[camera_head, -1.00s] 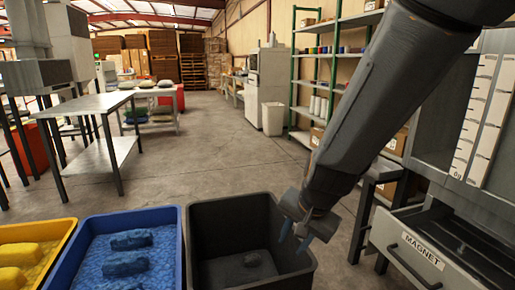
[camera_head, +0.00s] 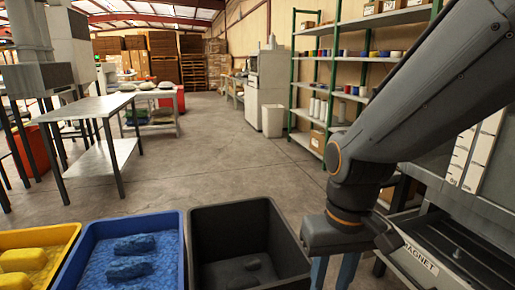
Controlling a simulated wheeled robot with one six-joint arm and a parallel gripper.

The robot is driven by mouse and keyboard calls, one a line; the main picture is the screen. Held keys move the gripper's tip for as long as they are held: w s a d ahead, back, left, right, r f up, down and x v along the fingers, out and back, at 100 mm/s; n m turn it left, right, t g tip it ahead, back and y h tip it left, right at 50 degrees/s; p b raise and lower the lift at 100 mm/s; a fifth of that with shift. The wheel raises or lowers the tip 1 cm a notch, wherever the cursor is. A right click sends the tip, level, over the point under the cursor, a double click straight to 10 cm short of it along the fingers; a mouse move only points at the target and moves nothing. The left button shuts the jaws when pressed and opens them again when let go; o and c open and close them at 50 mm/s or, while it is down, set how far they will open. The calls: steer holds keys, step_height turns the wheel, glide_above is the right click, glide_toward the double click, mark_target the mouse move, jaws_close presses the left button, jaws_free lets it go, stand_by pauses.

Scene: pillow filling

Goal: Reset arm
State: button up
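My gripper (camera_head: 334,272) hangs fingers-down just right of the black bin (camera_head: 204,222), in front of the drawer labelled MAGNET (camera_head: 423,262). Its two blue-grey fingers are apart, with nothing seen between them. The fingertips run to the bottom edge of the picture. The black bin holds dark material with small dark lumps on it. My arm reaches in from the upper right and hides part of the drawer and the cabinet.
A blue bin (camera_head: 91,233) with blue filling and a yellow bin (camera_head: 62,231) with yellow pieces stand left of the black bin. A metal table (camera_head: 92,104) stands at left, shelves (camera_head: 345,55) behind. The middle floor is clear.

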steer(key=d+r+m+p, duration=0.1)
steer(key=d+r+p, duration=0.4)
steer(key=p, duration=0.5)
steer(key=shift+s+d+r+m, duration=0.2)
steer(key=shift+d+m, duration=0.1)
steer(key=shift+d, duration=0.25)
stand_by(0.5)
